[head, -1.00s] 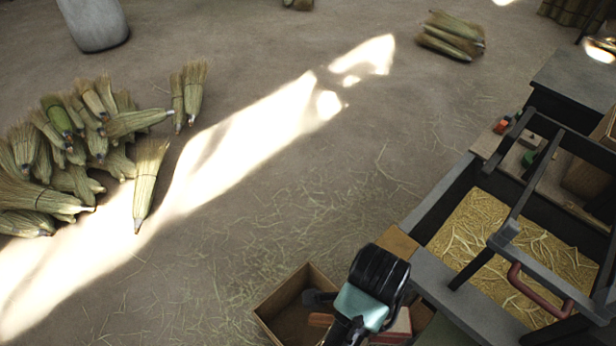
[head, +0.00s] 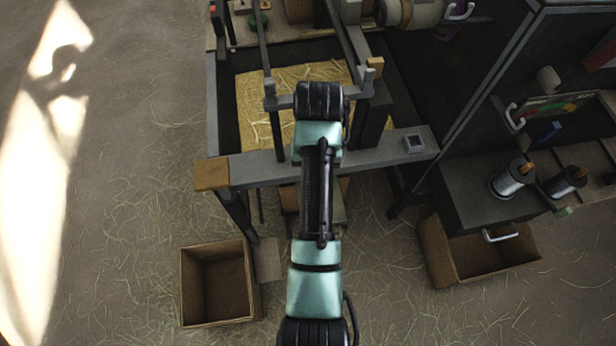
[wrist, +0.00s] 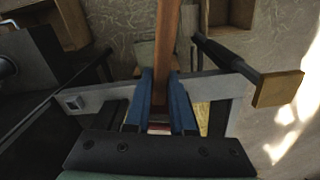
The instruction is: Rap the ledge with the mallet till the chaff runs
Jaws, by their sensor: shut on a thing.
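My gripper (wrist: 160,105) shows two blue fingers in the wrist view, shut on a brown wooden handle (wrist: 167,40), which I take as the mallet's. The handle runs up out of that view; a reddish patch shows between the fingers, and no mallet head can be made out. In the head view my arm hides the gripper. A grey front beam (head: 260,171), perhaps the ledge, has a wooden end block (head: 211,174); it also crosses the wrist view (wrist: 225,83) behind the fingers. Straw-like chaff (head: 262,103) lies in the dark-walled bin (head: 226,105) behind the beam.
An empty open box (head: 190,285) stands on the floor at front left, another (head: 440,255) at right. A dark cabinet (head: 482,185) with spools (head: 508,182) stands at right. Upright posts and bars rise over the bin. Floor at left is clear, with scattered straw.

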